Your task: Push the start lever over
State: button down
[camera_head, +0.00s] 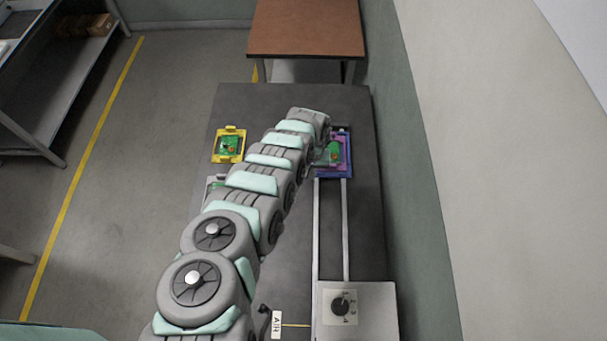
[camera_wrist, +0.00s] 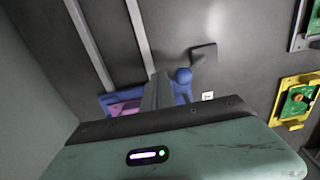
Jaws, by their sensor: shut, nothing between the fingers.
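In the wrist view a lever with a rounded blue knob (camera_wrist: 183,75) stands on the dark table beside the blue-purple fixture. A dark square plate (camera_wrist: 204,53) and a small white label (camera_wrist: 208,97) are close to it. My gripper (camera_wrist: 159,84) is shut and empty, its grey fingers just left of the blue knob in the picture. I cannot tell whether they touch it. The lever's lower part is partly hidden by the fingers and hand. In the head view my arm covers that spot, so the lever does not show there.
The blue-purple fixture (camera_head: 346,154) holds a green board at the end of two rails (camera_head: 345,230). A yellow tray (camera_head: 240,148) with a board lies left. A dial box (camera_head: 357,312) and a dark lever (camera_head: 264,318) labelled AIR are near the front.

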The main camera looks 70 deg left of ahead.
jog(key=shift+f, duration=0.2)
jog(key=shift+f+b, duration=0.35)
jog(key=shift+f, duration=0.05)
jog(key=shift+s+a+p, duration=0.25)
jog(key=shift+s+p, duration=0.05)
jog(key=shift+s, duration=0.3)
jog(key=shift+s+a+p, duration=0.2)
jog(key=shift+s+p, duration=0.05)
jog(key=shift+s, duration=0.4)
jog(key=shift+s+a+p, duration=0.25)
jog(key=shift+s+p, duration=0.05)
jog(key=shift+s, duration=0.3)
jog(key=shift+s+a+f, duration=0.2)
jog(key=shift+s, duration=0.45)
jog(key=shift+s+a+f, duration=0.15)
jog(key=shift+s+f, duration=0.1)
jog(key=shift+s, duration=0.4)
jog(key=shift+s+a+f, duration=0.2)
jog(key=shift+s, duration=0.45)
jog(key=s, duration=0.1)
jog(key=s+a, duration=0.1)
jog(key=s, duration=0.2)
jog(key=shift+a, duration=0.4)
jog(key=shift+w+r+p, duration=0.25)
jog(key=shift+w+p, duration=0.05)
jog(key=shift+p, duration=0.15)
notch_tip(320, 180, up, 9)
jog(key=w+p, duration=0.1)
jog(key=p, duration=0.6)
jog(key=shift+w+d+f, duration=0.15)
